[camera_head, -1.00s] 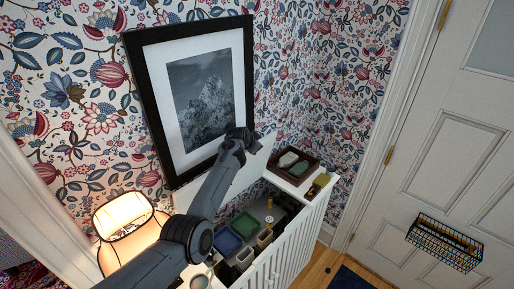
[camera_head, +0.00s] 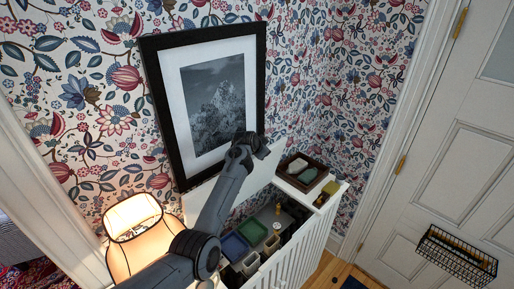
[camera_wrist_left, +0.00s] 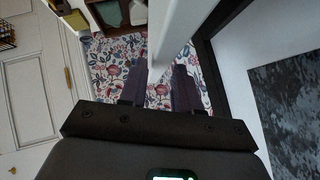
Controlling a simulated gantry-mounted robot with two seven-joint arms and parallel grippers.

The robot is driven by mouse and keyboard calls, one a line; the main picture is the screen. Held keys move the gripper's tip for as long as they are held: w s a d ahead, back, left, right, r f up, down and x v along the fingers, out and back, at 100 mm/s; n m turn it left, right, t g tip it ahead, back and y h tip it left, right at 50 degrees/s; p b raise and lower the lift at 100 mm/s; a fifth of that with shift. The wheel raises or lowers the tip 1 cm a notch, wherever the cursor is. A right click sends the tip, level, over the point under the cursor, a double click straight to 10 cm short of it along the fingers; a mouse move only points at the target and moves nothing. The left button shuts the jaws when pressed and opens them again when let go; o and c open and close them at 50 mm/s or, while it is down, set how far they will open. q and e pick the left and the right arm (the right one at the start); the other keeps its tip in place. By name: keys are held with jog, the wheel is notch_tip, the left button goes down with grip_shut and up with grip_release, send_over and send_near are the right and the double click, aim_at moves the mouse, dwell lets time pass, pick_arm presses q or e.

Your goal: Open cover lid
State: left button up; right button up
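The cover lid (camera_head: 205,194) is a white panel on top of the white cabinet (camera_head: 316,232). It stands raised, leaning up toward the wall in front of the framed picture, and the compartment below is uncovered. My left gripper (camera_head: 262,148) is near the lid's upper edge. In the left wrist view the lid (camera_wrist_left: 182,40) is seen nearly edge-on, running down to between the two parted dark fingers of that gripper (camera_wrist_left: 158,92). Wallpaper shows between the fingers below the lid's end. I see no firm contact. My arm hides part of the lid. My right gripper is not in view.
Bins, a blue one (camera_head: 234,246) among them, sit inside the cabinet. A brown tray (camera_head: 302,172) stands on its fixed right top. The framed picture (camera_head: 212,100) is close behind the gripper. A lit lamp (camera_head: 133,225) stands at left. A wire basket (camera_head: 456,255) hangs on the door.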

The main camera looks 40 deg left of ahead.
pick_arm(q)
jog(key=b+v, duration=0.1)
jog(key=v, duration=0.7)
jog(key=shift+s, duration=0.1)
dwell(0.4)
jog(key=s+d+f+g+p, duration=0.3)
jog(key=s+d+f+p, duration=0.2)
jog(key=s+d+f, duration=1.2)
jog(key=s+d+r+g+h+p, duration=0.1)
jog(key=s+d, duration=0.6)
jog(key=s, duration=0.5)
jog(key=s+d+r+g+h+p, duration=0.1)
jog(key=s+d+h+p, duration=0.1)
jog(key=s+d, duration=0.5)
jog(key=s, duration=0.6)
jog(key=shift+s+g, duration=0.25)
jog(key=shift+g, duration=0.05)
jog(key=shift+d, duration=0.1)
